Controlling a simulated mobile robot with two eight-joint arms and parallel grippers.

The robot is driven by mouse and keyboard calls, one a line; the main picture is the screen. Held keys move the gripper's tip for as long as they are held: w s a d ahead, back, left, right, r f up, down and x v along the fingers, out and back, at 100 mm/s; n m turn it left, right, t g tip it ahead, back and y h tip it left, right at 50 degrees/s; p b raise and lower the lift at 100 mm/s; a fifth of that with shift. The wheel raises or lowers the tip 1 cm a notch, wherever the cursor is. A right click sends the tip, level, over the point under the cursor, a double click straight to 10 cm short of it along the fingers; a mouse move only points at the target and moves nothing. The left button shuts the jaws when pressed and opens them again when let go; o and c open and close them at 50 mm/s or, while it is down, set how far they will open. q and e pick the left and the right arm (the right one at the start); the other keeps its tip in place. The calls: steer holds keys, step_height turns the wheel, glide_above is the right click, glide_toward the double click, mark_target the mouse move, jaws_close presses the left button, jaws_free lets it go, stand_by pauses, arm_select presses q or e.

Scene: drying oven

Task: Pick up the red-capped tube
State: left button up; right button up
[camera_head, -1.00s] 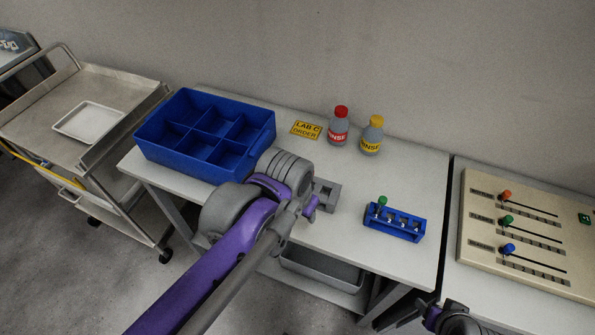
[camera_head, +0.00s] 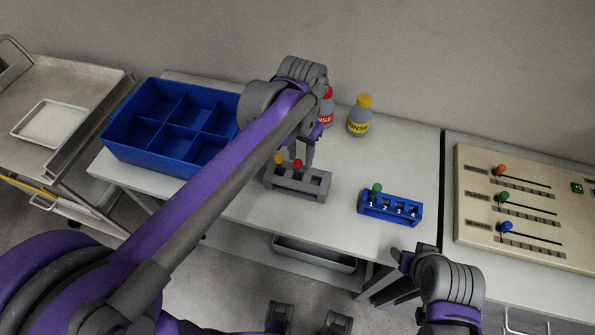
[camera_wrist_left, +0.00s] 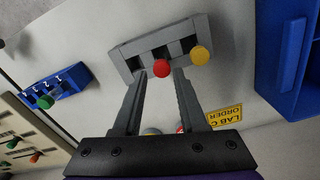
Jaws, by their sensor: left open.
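The red-capped tube (camera_head: 298,164) stands in the grey rack (camera_head: 318,187), beside a yellow-capped tube (camera_head: 279,160). In the left wrist view its red cap (camera_wrist_left: 162,68) appears between the tips of my left gripper (camera_wrist_left: 160,76), which is open and empty. The yellow cap (camera_wrist_left: 199,55) lies just right of the fingers there. In the head view my left gripper (camera_head: 304,151) points down at the red cap; whether it touches the cap is unclear. The tube's body is mostly hidden in the rack. My right gripper (camera_head: 398,270) is low at the table's front; its opening is unclear.
A blue rack (camera_head: 390,210) with a green-capped tube (camera_head: 377,188) stands right of the grey rack. A blue divided bin (camera_head: 170,127) is at left. A red-capped bottle (camera_head: 327,108) and yellow-capped bottle (camera_head: 359,117) stand behind. Bare table separates the racks.

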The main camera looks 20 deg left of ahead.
mark_target(298, 162)
arm_select(q)
steer(key=f, duration=0.3)
steer(key=shift+s+a+f, duration=0.25)
steer(key=shift+s+f, duration=0.1)
steer(key=shift+f, duration=0.55)
jaws_close()
